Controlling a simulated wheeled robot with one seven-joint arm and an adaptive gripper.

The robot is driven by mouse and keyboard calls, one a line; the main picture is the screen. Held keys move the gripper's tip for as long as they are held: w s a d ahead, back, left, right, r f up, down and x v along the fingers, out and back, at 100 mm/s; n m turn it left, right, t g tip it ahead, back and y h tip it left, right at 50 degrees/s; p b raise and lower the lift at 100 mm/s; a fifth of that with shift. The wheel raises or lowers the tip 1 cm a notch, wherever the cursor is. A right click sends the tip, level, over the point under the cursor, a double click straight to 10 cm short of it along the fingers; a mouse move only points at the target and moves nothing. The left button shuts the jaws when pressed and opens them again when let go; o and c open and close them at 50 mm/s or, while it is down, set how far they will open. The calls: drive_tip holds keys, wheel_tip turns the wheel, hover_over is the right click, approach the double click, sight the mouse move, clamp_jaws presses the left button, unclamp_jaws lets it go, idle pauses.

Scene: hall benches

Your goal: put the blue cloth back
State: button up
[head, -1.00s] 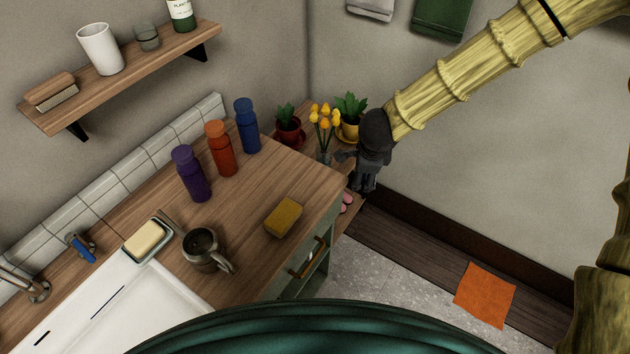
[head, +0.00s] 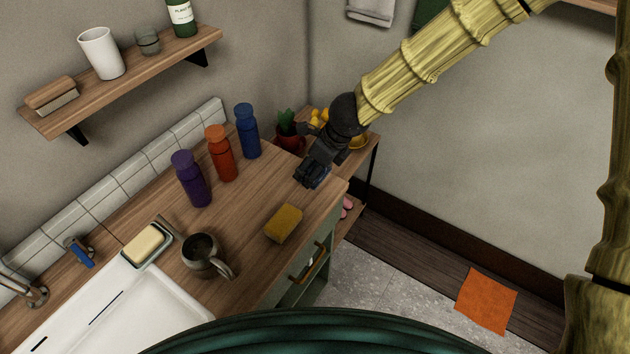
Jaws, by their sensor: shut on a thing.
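My gripper (head: 312,179) is over the right back end of the wooden counter, pointing down. It is shut on a small bluish thing (head: 325,179), mostly hidden by the dark fingers; I cannot tell if it is the blue cloth. No spread-out blue cloth shows elsewhere. A grey cloth (head: 371,11) hangs on the back wall at the top, with a green cloth (head: 428,14) partly behind my arm. An orange cloth (head: 486,300) lies flat on the floor at the right.
Purple (head: 192,179), orange (head: 220,154) and blue (head: 247,131) bottles stand left of my gripper. A yellow sponge (head: 283,223) and a metal mug (head: 205,255) are nearer.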

drive_tip(key=shift+f+b, duration=0.45)
drive_tip(key=shift+f, duration=1.95)
drive_tip(key=o, duration=0.9)
drive_tip(key=shift+d+r, duration=0.1)
drive_tip(key=p+v, duration=0.2)
drive_tip(key=v, duration=0.9)
drive_tip(key=shift+s+r, duration=0.15)
drive_tip(key=shift+r, duration=0.25)
drive_tip(key=shift+d+f, duration=0.1)
